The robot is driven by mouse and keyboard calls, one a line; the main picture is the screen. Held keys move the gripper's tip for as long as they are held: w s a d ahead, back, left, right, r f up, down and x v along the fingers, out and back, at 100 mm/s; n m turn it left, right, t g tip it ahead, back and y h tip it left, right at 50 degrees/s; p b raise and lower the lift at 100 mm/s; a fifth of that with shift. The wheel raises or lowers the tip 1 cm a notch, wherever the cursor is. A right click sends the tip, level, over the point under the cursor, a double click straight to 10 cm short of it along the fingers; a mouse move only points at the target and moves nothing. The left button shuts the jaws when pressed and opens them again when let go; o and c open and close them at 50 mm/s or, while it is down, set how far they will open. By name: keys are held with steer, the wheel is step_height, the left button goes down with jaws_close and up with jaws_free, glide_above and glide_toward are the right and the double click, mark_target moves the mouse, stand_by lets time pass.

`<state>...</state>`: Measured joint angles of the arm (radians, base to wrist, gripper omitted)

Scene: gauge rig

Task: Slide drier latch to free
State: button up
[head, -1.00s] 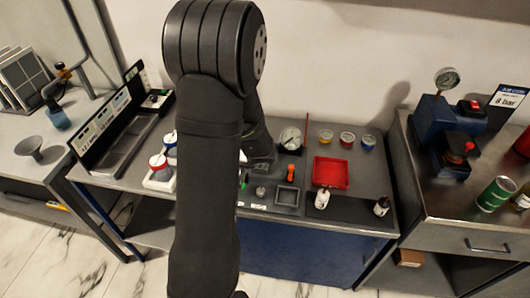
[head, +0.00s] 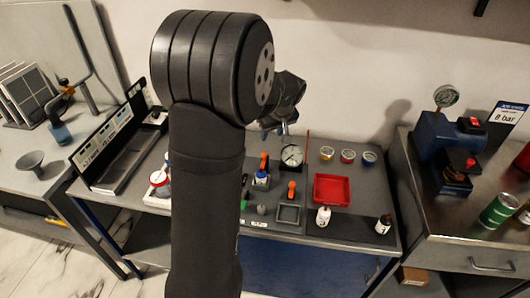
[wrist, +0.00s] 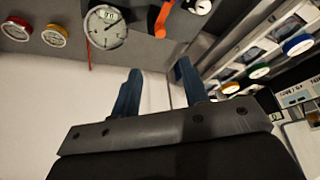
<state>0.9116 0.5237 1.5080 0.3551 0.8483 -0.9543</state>
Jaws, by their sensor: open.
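No part is readable as the drier latch, and I cannot tell which one it is. An orange upright piece (head: 263,162) stands on a small dark block (head: 261,180) on the grey bench. A second, smaller orange piece (head: 291,190) lies to its right, nearer the front. My gripper (head: 274,133) is open and empty, above the back of the bench near the dial gauge (head: 291,155). In the wrist view its two blue fingers (wrist: 158,70) stand apart with nothing between them. That view also shows an orange piece (wrist: 163,18) beside the gauge (wrist: 105,26), beyond the fingertips.
A thin red rod (head: 307,148) stands beside the gauge. A grey square dish (head: 289,213) and a white bottle (head: 323,216) are near the front. My arm hides the bench's left middle.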

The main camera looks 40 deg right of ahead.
mark_target(264, 154)
steer(key=x, duration=1.4)
jaws_close()
